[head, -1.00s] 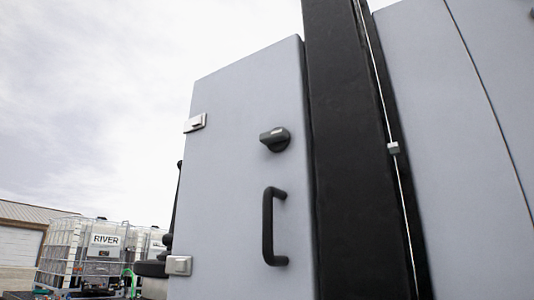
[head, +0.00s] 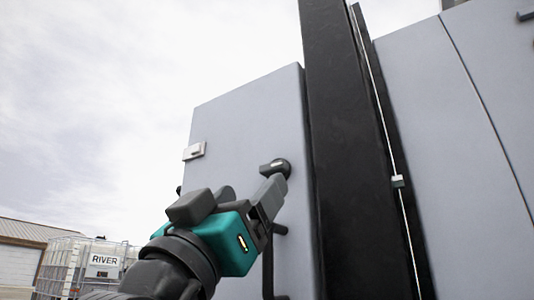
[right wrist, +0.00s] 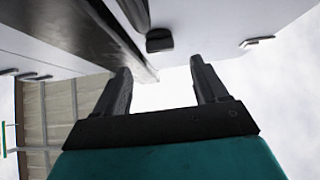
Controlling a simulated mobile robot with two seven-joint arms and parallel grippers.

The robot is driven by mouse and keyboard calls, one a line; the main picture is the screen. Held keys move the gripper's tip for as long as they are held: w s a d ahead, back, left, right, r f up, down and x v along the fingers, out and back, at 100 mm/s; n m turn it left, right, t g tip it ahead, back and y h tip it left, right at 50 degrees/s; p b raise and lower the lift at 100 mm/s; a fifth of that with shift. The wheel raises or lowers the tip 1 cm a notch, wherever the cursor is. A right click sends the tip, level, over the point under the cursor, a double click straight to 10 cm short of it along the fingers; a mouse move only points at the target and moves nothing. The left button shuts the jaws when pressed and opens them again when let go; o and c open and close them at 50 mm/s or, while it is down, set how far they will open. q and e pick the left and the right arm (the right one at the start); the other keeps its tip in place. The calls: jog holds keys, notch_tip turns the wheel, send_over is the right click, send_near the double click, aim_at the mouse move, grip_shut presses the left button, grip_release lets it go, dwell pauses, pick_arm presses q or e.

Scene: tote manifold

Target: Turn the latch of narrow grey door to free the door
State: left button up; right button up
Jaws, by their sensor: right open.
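The narrow grey door (head: 225,130) stands left of a black post. Its dark latch (head: 276,167) is a rotary knob on the upper right of the door, with its lever pointing left. In the right wrist view the latch (right wrist: 159,40) lies just beyond the gap between my open fingers. My right gripper (head: 268,190) is just below the latch in the head view, and it also shows empty in the right wrist view (right wrist: 161,75). I cannot tell whether it touches the latch. My left gripper is not in view.
A dark pull handle (head: 268,265) below the latch is partly hidden by my right gripper. A hinge (head: 194,151) sits on the door's left edge. The black post (head: 350,150) and another grey panel (head: 450,130) stand to the right.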

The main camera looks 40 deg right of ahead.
aim_at(270, 171)
jog(key=p+x, duration=0.4)
jog(key=x, duration=0.1)
jog(key=shift+r, duration=0.35)
jog(key=shift+w+d+r+p, duration=0.25)
jog(key=shift+d+r+p, duration=0.1)
jog(key=shift+d+p, duration=0.2)
jog(key=shift+d, duration=0.1)
jog(key=c, duration=0.9)
jog(key=shift+c, duration=0.8)
